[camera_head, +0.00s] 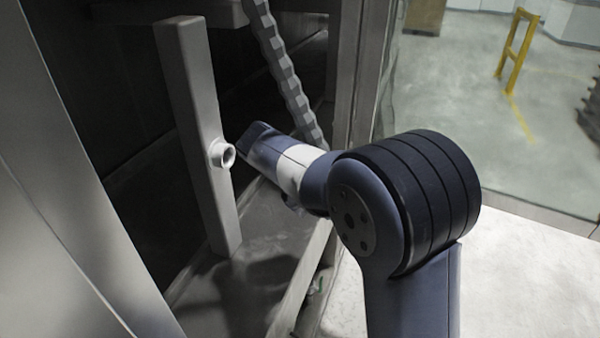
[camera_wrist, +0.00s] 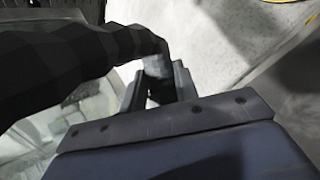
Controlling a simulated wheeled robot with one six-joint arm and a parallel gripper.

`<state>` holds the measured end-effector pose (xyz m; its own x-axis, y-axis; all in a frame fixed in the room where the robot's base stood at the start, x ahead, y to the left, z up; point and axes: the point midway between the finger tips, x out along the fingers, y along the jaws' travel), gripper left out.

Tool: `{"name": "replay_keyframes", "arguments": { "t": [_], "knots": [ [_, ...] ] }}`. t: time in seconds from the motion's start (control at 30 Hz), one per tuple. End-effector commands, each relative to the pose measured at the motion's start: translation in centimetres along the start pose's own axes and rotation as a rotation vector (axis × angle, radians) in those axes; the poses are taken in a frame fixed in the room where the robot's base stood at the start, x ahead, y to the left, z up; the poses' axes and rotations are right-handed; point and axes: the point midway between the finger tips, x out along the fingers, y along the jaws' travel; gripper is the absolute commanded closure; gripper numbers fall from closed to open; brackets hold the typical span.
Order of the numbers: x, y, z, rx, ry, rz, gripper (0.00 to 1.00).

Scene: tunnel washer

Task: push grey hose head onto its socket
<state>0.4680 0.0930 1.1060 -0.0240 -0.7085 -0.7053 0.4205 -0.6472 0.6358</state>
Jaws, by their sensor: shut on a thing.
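The socket (camera_head: 222,153) is a short pale round stub on the side of an upright grey post (camera_head: 197,120) in the head view. In the wrist view my gripper (camera_wrist: 160,80) is shut on the grey hose head (camera_wrist: 157,66), at the end of the dark ribbed hose (camera_wrist: 80,55). The head view shows the grey hose (camera_head: 283,70) hanging from above and passing behind my arm. The hose head is hidden there by my gripper.
A grey wall panel (camera_head: 60,200) stands on the left and a frame upright (camera_head: 357,70) on the right. A yellow barrier (camera_head: 514,45) stands far off on open floor.

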Motion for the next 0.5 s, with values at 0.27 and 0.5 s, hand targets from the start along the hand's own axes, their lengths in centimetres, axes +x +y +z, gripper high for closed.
{"name": "replay_keyframes", "arguments": {
  "t": [0.27,0.5],
  "knots": [
    [-7.1,0.5,3.2,-0.102,0.249,0.355,1.0],
    [-11.9,0.7,5.5,-0.142,0.431,0.545,1.0]
  ]
}}
